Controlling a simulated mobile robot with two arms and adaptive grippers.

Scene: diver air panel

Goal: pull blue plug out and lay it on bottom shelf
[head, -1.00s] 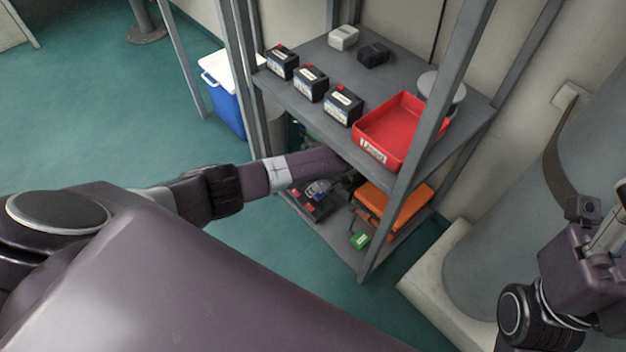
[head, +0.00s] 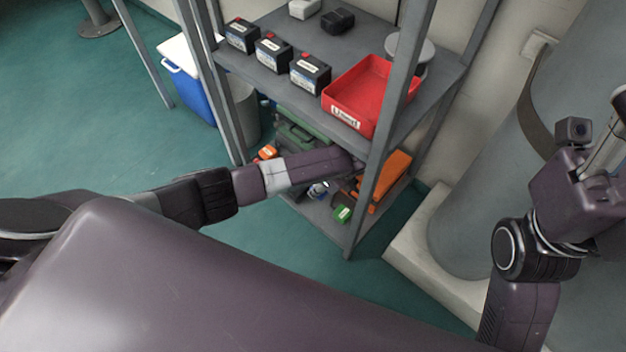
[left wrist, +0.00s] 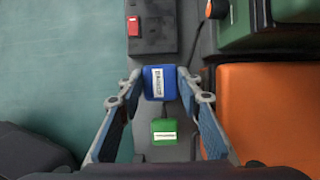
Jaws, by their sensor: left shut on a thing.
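In the left wrist view my left gripper (left wrist: 160,86) is shut on the blue plug (left wrist: 153,74), which has a white label and sits between the fingertips. The plug lies just past the near end of a black power strip (left wrist: 152,35) with a red switch. I cannot tell whether it is clear of the strip. A green plug (left wrist: 164,138) with a white label is on the bottom shelf (head: 315,215), between my fingers in the view but nearer the wrist. It also shows in the head view (head: 342,214). My right gripper is at the right edge, its fingertips unclear.
An orange case (left wrist: 268,110) and a green case (left wrist: 237,22) stand beside the strip. Above, the upper shelf holds a red tray (head: 345,119) and several black boxes (head: 273,55). A shelf post (head: 378,150) stands close to my left forearm.

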